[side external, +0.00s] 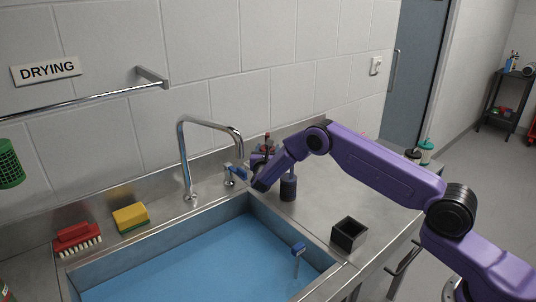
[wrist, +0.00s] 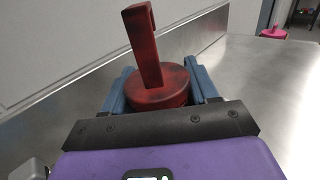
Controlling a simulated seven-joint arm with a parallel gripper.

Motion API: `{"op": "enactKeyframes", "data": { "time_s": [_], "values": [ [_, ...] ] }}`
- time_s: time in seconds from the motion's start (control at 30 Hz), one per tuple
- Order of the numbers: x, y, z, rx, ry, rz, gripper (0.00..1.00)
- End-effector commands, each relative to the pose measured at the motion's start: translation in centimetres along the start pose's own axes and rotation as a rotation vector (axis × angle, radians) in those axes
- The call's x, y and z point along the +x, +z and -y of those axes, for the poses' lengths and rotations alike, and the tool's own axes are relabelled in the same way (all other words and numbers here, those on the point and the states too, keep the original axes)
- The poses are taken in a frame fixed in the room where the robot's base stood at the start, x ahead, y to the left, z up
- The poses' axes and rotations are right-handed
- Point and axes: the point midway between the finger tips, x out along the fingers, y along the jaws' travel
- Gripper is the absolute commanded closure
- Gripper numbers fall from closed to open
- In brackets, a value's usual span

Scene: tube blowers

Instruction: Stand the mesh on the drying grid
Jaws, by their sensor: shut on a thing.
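My gripper (wrist: 160,84) is shut on a dark red round piece (wrist: 158,88) with an upright flat bar. Its blue fingers lie on either side of the round part. In the side external view my gripper (side external: 262,168) is over the back counter, right of the tap, and dark red (side external: 267,143) shows above it. I cannot tell whether the held piece touches the counter. A green perforated cup-like mesh (side external: 10,164) is at the left edge below the rail, partly cut off. I cannot make out a drying grid.
The tall tap (side external: 184,150) stands close left of my gripper. A black square box (side external: 349,234), yellow sponge (side external: 131,218) and red brush (side external: 77,237) are on the counter.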

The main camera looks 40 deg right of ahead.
Motion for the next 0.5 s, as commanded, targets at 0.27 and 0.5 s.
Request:
{"op": "enactKeyframes", "data": {
  "time_s": [0.27, 0.5],
  "values": [
    [0.00, -1.08, -0.01, 0.001, 0.000, 0.001, 0.76],
    [0.00, -1.38, 0.00, 0.001, 0.000, 0.001, 0.76]
  ]
}}
